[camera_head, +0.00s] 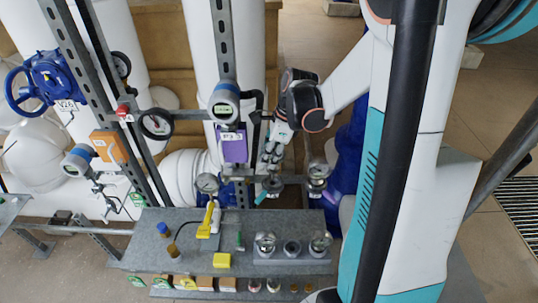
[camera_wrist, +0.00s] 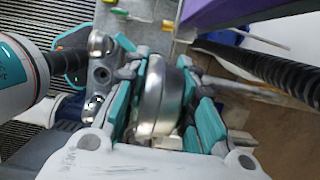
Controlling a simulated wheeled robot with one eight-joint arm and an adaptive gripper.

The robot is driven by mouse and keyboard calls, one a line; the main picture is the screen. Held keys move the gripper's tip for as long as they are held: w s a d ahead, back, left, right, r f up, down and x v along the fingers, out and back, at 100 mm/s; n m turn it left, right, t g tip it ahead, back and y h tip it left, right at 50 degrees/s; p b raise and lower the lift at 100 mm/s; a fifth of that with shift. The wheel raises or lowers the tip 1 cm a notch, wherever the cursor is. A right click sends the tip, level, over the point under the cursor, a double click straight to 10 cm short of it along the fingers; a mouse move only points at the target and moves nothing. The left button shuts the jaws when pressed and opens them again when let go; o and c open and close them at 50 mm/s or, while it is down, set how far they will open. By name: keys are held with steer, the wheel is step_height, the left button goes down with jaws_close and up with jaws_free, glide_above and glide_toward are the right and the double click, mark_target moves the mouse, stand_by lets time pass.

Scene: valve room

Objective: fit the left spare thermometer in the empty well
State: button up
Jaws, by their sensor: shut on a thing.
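My gripper (camera_head: 271,185) is at the pipe, between two round dial gauges on it, the left gauge (camera_head: 207,183) and the right gauge (camera_head: 318,171). In the wrist view my gripper (camera_wrist: 178,105) is shut on a round, silvery metal-cased thermometer (camera_wrist: 152,98). Its face and stem cannot be made out. The well is hidden behind my gripper, so I cannot tell whether the stem is in it. Two other round dial instruments stand in the grey holder (camera_head: 292,258) on the bench, one left (camera_head: 265,242) and one right (camera_head: 320,242), with a low ring between them.
A purple-fronted box (camera_head: 233,146) and upright steel channel stand close left of my gripper. A blue valve (camera_head: 58,80) is far left.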

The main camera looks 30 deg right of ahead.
steer(key=shift+f+b, duration=2.75)
steer(key=shift+f, duration=0.2)
stand_by(0.5)
steer(key=shift+f+b, duration=0.3)
stand_by(0.3)
steer(key=o, duration=1)
steer(key=shift+r, duration=0.1)
steer(key=v, duration=1.1)
steer(key=shift+d+r, duration=0.15)
steer(key=shift+r, duration=0.25)
